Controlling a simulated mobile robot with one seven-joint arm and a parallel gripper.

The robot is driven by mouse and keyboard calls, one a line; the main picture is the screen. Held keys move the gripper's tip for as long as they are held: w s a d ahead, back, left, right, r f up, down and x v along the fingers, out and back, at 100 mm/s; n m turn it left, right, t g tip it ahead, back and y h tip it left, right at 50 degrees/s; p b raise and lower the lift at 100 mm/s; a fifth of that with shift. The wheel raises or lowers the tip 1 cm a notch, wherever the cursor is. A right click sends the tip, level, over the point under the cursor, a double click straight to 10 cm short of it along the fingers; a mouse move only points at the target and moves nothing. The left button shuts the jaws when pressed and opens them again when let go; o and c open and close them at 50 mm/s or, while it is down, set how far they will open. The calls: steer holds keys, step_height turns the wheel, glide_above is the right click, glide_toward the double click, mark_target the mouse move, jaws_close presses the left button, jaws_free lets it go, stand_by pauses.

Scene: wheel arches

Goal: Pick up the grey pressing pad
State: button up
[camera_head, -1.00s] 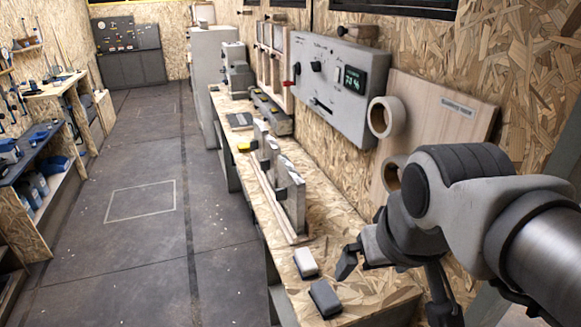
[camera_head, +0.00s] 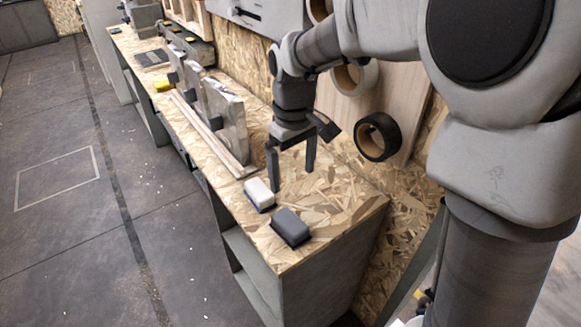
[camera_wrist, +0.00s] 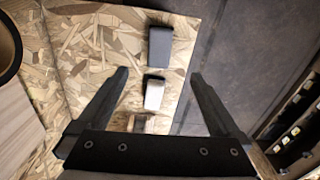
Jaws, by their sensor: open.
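The grey pressing pad (camera_head: 291,227) is a dark grey block lying on the near end of the wooden bench. In the wrist view the grey pad (camera_wrist: 160,47) is at the upper middle, beyond the fingertips. A white pad (camera_head: 259,194) lies beside it on the bench and also shows in the wrist view (camera_wrist: 154,92), between the open fingers' lines. My gripper (camera_head: 291,180) points down above the bench, behind and just right of the white pad. It is open and empty; its two fingers (camera_wrist: 160,75) are wide apart. Nothing hides the grey pad.
The OSB bench top (camera_head: 335,205) is clear right of the pads. A wooden frame with upright grey pieces (camera_head: 226,120) stands to the left along the bench. A black tape roll (camera_head: 377,137) hangs on the board behind. The bench's front edge is close to the pads.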

steer(key=b, duration=0.2)
glide_above(291, 222)
steer(key=f, duration=1.1)
steer(key=shift+s+d, duration=0.15)
steer(key=shift+s, duration=0.1)
steer(key=shift+w+f+b, duration=0.15)
steer(key=shift+f+b, duration=0.85)
steer(key=shift+f, duration=2.2)
steer(key=c, duration=1.4)
steer(key=shift+r, duration=0.1)
steer(key=shift+c, duration=0.2)
steer(key=shift+r, duration=0.5)
steer(key=r, duration=0.1)
steer(key=r+p, duration=0.1)
steer(key=r, duration=0.1)
steer(key=shift+d+r, duration=0.3)
steer(key=shift+r, duration=0.1)
steer(key=s+d+r+p, duration=0.2)
steer(key=d+r, duration=0.4)
steer(key=d, duration=0.4)
steer(key=shift+s+d, duration=0.2)
steer(key=shift+d, duration=0.15)
